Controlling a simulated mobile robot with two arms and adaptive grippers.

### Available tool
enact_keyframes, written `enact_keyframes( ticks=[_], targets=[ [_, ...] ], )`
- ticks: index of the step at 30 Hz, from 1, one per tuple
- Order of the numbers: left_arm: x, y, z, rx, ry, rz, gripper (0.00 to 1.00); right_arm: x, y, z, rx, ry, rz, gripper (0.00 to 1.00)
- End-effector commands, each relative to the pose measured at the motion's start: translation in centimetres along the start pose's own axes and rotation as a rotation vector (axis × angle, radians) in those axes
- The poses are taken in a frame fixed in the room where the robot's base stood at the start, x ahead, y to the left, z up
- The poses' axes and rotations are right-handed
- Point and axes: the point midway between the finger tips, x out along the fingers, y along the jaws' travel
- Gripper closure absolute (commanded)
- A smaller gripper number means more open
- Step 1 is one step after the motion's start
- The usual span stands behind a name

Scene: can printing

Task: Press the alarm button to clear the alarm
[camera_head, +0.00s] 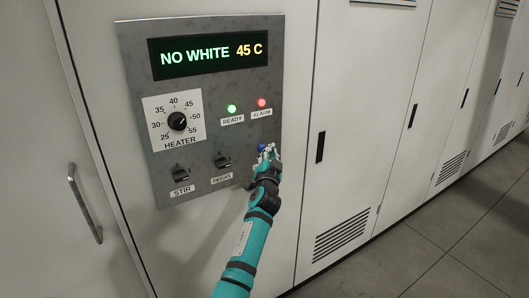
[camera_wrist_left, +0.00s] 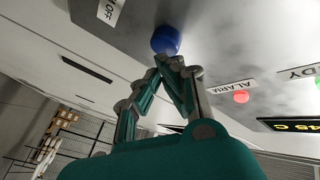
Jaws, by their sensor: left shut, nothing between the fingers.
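A grey control panel (camera_head: 205,100) is set in a white cabinet. A blue round button (camera_head: 262,148) sits at the panel's lower right, partly hidden behind my left gripper (camera_head: 266,151). In the left wrist view the blue button (camera_wrist_left: 165,40) is just beyond the closed fingertips of my left gripper (camera_wrist_left: 170,62); I cannot tell whether they touch it. A label (camera_wrist_left: 110,10) ending in "OFF" is beside the button. The red alarm light (camera_head: 262,103) is lit above its ALARM label. My left gripper is shut and empty. My right gripper is not in view.
The panel has a display (camera_head: 208,54) reading "NO WHITE 45 C", a lit green READY light (camera_head: 232,109), a heater knob (camera_head: 177,121), and STIR (camera_head: 181,173) and DEGAS (camera_head: 222,162) switches. A cabinet handle (camera_head: 85,203) is at left. Open grey floor (camera_head: 440,255) lies at right.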

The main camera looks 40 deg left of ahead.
Motion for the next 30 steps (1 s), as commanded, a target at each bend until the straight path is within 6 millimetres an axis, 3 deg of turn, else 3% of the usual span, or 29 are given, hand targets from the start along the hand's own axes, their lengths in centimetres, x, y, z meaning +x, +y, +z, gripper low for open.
enact_keyframes(
  ticks=[30],
  targets=[
    [0.69,-0.32,0.43,0.0,-0.001,0.001,1.0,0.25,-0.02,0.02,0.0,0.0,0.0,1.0]
  ],
)
